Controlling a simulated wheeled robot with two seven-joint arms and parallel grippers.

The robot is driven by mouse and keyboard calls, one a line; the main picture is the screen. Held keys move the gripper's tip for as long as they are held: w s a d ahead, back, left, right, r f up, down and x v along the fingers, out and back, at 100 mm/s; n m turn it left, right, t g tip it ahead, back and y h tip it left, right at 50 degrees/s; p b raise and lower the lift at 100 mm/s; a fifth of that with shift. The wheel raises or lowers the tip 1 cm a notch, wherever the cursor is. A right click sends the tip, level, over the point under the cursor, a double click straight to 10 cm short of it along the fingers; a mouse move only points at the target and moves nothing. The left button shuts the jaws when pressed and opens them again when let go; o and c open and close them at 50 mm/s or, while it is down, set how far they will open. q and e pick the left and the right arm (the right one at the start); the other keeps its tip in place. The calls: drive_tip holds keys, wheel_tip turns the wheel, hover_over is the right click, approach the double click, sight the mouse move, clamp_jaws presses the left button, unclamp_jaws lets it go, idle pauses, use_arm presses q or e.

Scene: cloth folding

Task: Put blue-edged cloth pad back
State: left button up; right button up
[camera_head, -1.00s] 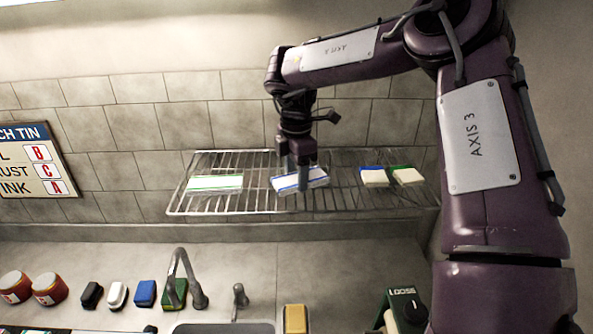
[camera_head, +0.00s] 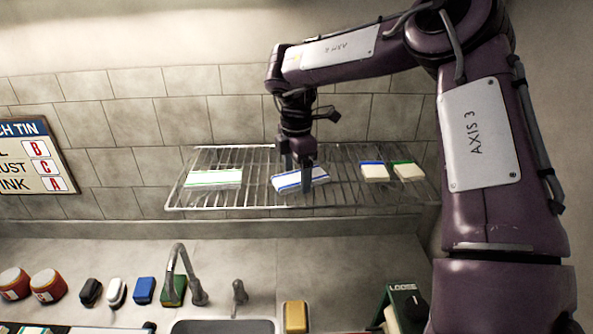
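The blue-edged cloth pad (camera_head: 318,176), white with blue stripes, is at the middle of the wire rack (camera_head: 250,199) on the wall. It appears to lie on the wires, slightly slanted. My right gripper (camera_head: 295,176) points down at this pad. One finger passes in front of the pad and the other is further left, towards its back edge. The fingers are apart, but I cannot tell whether they press on the pad. They hide part of its middle. My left gripper is not in view.
A green-edged pad (camera_head: 213,179) lies left on the rack. Smaller blue-edged (camera_head: 374,171) and green-edged (camera_head: 408,171) pads lie right. Below are a faucet (camera_head: 182,270), sink (camera_head: 222,327), several small blocks, two red jars and a yellow sponge (camera_head: 296,317).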

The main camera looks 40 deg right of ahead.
sight(296, 177)
wheel_tip(296, 177, up, 8)
drive_tip(key=shift+f, duration=0.1)
idle(0.4)
